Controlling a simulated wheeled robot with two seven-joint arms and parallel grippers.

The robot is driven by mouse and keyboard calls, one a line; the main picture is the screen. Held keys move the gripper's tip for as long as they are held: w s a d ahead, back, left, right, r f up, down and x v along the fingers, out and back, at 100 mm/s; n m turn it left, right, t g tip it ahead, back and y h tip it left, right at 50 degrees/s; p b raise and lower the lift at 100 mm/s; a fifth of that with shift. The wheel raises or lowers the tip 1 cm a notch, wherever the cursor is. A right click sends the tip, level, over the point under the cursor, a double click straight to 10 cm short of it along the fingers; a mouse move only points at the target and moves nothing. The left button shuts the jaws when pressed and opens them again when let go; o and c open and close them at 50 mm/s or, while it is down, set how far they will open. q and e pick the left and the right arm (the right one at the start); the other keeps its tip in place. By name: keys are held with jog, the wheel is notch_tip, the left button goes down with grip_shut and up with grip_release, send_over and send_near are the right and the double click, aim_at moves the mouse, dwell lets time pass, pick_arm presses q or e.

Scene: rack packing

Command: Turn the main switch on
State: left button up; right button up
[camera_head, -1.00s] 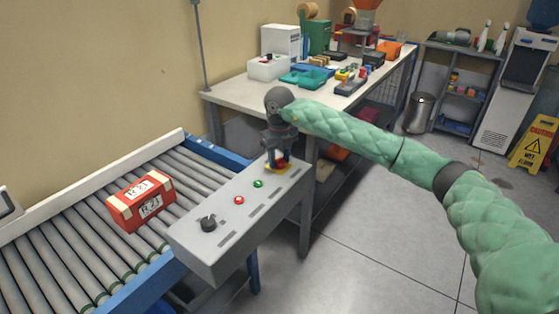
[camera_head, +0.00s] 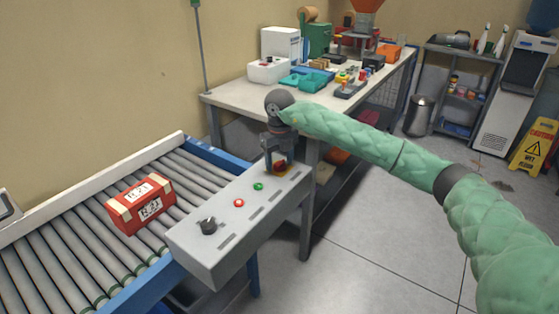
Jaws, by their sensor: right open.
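The grey control box (camera_head: 225,246) stands beside the roller conveyor. On its top are a black rotary knob (camera_head: 208,226), a red button (camera_head: 239,203), a green button (camera_head: 258,186) and a larger red button (camera_head: 280,168) on a yellow base at the far end. Which of these is the main switch I cannot read from any label. My right gripper (camera_head: 280,165) points down over the large red button, with its fingers apart on either side of it and partly hiding it. Whether the fingers touch it I cannot tell. My left gripper is not in view.
A red box with white labels (camera_head: 140,205) lies on the roller conveyor (camera_head: 70,254). A workbench (camera_head: 238,97) with bins and tools stands behind the control box. A yellow wet floor sign (camera_head: 533,146) stands at the far right. The floor to the right is open.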

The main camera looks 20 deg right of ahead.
jog(key=shift+r, duration=0.15)
jog(key=shift+r, duration=0.25)
notch_tip(320, 180, up, 7)
jog(key=shift+b, duration=0.65)
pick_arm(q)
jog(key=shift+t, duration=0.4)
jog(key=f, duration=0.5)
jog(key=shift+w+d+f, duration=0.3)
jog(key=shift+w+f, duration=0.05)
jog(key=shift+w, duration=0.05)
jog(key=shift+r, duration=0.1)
